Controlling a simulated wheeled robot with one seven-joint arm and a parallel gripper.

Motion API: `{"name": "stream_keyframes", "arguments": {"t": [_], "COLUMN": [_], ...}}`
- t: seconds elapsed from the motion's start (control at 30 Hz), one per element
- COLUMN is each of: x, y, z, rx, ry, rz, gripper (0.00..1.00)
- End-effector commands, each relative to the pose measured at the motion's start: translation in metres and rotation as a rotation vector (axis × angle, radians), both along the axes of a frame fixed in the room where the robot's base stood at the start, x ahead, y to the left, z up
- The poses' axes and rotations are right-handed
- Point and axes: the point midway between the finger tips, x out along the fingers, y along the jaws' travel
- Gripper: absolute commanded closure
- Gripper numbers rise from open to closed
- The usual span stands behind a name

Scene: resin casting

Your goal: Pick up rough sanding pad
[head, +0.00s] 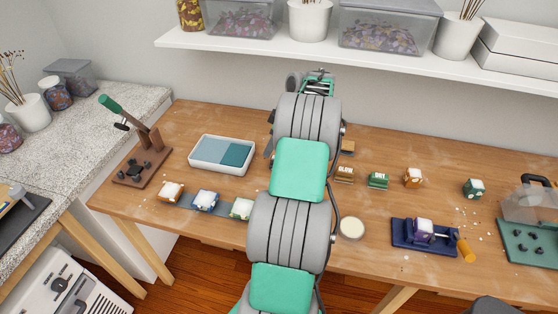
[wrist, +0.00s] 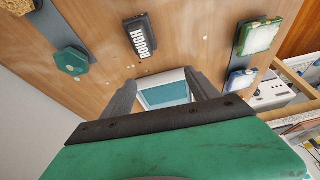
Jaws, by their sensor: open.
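The rough sanding pad (wrist: 140,37) is a dark block with a white "ROUGH" label, lying on the wooden table in the wrist view. It is above the gap between my fingers in that picture, not between them. My gripper (wrist: 163,91) is open and empty, with its two dark fingers spread and apart from the pad. In the head view my own arm covers the middle of the table, and I cannot make out the pad there.
A white tray with blue contents (head: 222,168) stands left of my arm, and shows beyond my fingers in the wrist view. Molds (head: 206,200) sit on a strip at the front left. Small coloured blocks (head: 378,180) and a navy tray (head: 405,243) lie to the right. A shelf (head: 380,60) hangs above.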

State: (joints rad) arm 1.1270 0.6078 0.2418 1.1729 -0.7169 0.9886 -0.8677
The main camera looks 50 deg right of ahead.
Motion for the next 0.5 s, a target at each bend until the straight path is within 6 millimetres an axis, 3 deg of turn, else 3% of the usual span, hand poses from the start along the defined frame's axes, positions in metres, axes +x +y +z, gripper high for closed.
{"name": "stream_keyframes", "arguments": {"t": [0.03, 0.13, 0.5], "x": [-0.015, -0.028, -0.017], "y": [-0.019, -0.035, -0.029], "z": [-0.010, -0.022, -0.074], "rx": [0.000, -0.005, -0.003], "ry": [-0.011, -0.026, -0.028], "rz": [0.008, 0.029, 0.034], "gripper": [0.31, 0.31, 0.31]}}
